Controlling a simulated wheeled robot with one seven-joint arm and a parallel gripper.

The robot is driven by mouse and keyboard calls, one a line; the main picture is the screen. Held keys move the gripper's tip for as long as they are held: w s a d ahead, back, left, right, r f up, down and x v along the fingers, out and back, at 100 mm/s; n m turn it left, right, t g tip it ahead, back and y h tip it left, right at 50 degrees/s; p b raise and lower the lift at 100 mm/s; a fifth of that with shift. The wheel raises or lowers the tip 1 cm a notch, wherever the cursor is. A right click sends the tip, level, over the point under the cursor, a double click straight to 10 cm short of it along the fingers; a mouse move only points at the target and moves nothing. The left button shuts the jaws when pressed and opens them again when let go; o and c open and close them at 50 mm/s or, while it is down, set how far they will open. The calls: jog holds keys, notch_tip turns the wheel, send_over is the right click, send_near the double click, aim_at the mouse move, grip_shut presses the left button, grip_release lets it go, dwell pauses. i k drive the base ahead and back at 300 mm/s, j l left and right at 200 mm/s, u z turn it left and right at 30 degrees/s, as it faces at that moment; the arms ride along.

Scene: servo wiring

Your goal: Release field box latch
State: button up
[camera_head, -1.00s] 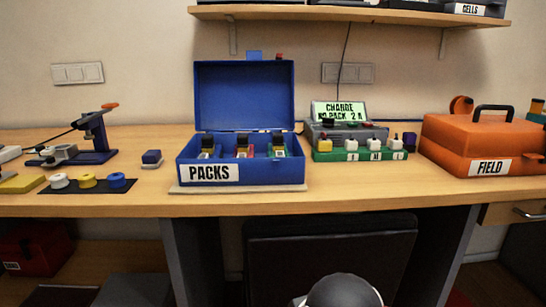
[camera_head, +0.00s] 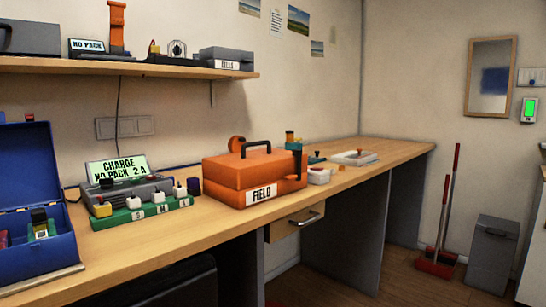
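The orange field box (camera_head: 228,176) stands on the wooden bench near the middle of the head view. Its lid is down, with a black handle (camera_head: 256,147) on top and a white FIELD label (camera_head: 261,193) on its front. I cannot make out the latch at this size. My gripper is not in the picture.
The charger (camera_head: 118,170) with its green panel stands left of the field box, and the open blue packs box (camera_head: 40,240) is at the far left. A drawer (camera_head: 295,225) is below the bench edge. A grey bin (camera_head: 492,254) and a red dustpan (camera_head: 438,262) stand on the floor at right.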

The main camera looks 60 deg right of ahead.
aim_at(296, 152)
jog(key=k+z, duration=0.15)
jog(key=z, duration=1.85)
